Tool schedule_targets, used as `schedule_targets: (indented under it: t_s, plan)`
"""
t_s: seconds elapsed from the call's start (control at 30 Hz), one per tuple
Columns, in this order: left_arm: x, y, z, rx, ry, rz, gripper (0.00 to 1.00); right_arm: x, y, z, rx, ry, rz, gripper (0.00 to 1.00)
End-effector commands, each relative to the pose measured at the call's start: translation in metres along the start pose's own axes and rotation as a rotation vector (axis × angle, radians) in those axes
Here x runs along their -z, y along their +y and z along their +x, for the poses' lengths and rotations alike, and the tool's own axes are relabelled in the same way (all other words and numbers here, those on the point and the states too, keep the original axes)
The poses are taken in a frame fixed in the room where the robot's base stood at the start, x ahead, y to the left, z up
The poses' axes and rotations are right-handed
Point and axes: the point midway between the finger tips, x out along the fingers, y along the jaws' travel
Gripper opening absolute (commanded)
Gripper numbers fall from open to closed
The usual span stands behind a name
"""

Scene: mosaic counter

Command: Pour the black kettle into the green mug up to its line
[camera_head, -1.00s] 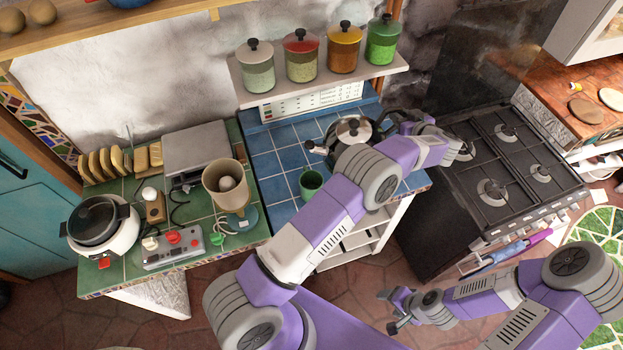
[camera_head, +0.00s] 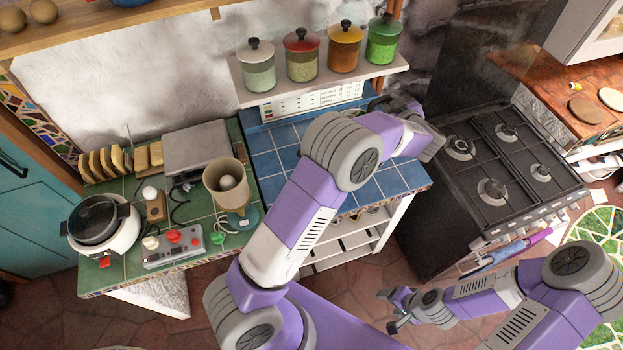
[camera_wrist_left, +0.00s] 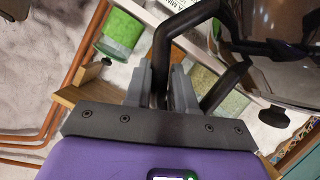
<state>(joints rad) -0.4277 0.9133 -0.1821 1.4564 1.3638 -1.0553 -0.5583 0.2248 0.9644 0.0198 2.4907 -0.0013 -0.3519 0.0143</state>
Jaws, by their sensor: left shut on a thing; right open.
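The black kettle (camera_wrist_left: 285,55) fills the upper right of the left wrist view, with a shiny dark body. My left gripper (camera_wrist_left: 161,72) is shut on the kettle's black handle (camera_wrist_left: 182,22), which runs up between its fingers. In the head view my left arm covers nearly all of the kettle, and its spout and tilt cannot be made out. The green mug is not visible in either current view; my left arm lies across the part of the blue counter (camera_head: 265,165) where it stood. My right gripper (camera_head: 387,311) is open and empty, low over the floor.
Several lidded jars, one with a green lid (camera_head: 382,42), stand on a shelf (camera_head: 325,82) above the counter. A stove (camera_head: 500,165) is at the right. A green-tiled counter at the left holds a rice cooker (camera_head: 103,228), a control box (camera_head: 172,248) and a beige cup-like vessel (camera_head: 222,190).

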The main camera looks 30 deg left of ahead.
Motion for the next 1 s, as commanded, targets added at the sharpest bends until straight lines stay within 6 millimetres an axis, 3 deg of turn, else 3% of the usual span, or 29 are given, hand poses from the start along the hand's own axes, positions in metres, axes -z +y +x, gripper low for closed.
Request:
schedule_targets:
  t_s: [0.53, 1.0]
  plan:
    - [-0.007, 0.025, 0.0, -0.003, 0.008, 0.003, 0.0, 0.0, 0.0, 0.0, 0.0, 0.0, 0.0, 0.64]
    - [-0.008, 0.028, 0.0, -0.002, 0.007, 0.004, 0.0, 0.0, 0.0, 0.0, 0.0, 0.0, 0.0, 0.64]
